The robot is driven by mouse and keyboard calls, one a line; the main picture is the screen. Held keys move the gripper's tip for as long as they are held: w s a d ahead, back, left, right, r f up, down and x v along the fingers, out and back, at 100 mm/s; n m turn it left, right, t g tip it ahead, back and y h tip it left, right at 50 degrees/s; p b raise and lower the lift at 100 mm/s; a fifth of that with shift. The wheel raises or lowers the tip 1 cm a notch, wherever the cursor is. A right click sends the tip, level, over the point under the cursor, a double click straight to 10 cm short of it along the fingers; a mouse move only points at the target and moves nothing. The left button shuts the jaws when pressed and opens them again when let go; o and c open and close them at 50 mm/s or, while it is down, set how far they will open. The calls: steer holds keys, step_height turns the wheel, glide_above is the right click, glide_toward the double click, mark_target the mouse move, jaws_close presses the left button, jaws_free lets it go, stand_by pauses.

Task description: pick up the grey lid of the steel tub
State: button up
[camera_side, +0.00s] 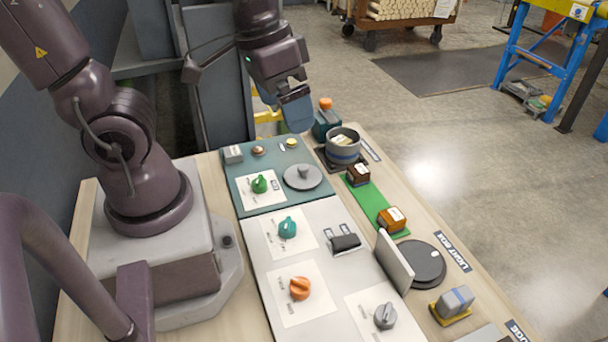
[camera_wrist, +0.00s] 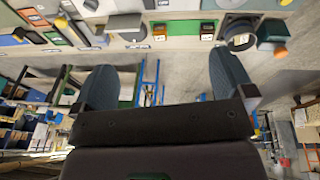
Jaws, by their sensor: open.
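The grey lid (camera_side: 303,177) is a flat round disc with a small knob on top. It lies on the teal panel (camera_side: 250,200) in the side view. The steel tub (camera_side: 343,148) stands to the lid's upper right on a dark base, uncovered, with light pieces inside. The tub also shows at the top right of the wrist view (camera_wrist: 240,40). My gripper (camera_side: 282,104) is above and behind the lid, well apart from it. In the wrist view my gripper (camera_wrist: 165,80) has its two blue-grey fingers spread wide with nothing between them.
A teal block with an orange knob (camera_side: 326,120) stands behind the tub. A green knob (camera_side: 260,184) on a white card is left of the lid. An upright grey plate (camera_side: 394,262) stands beside a dark disc (camera_side: 422,265). Brown blocks (camera_side: 392,219) sit on a green strip.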

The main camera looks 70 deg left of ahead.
step_height(320, 180, down, 7)
steer(key=w+a+n+g, duration=0.1)
steer(key=w+n, duration=0.1)
steer(key=n+t+y, duration=0.2)
steer(key=n+y, duration=0.2)
steer(key=n, duration=0.2)
glide_toward(303, 167)
steer(key=shift+g, duration=0.3)
steer(key=x, duration=0.4)
steer(key=shift+a+f, duration=0.1)
steer(key=shift+w+x, duration=0.2)
steer(key=shift+x, duration=2.9)
steer(key=c, duration=0.6)
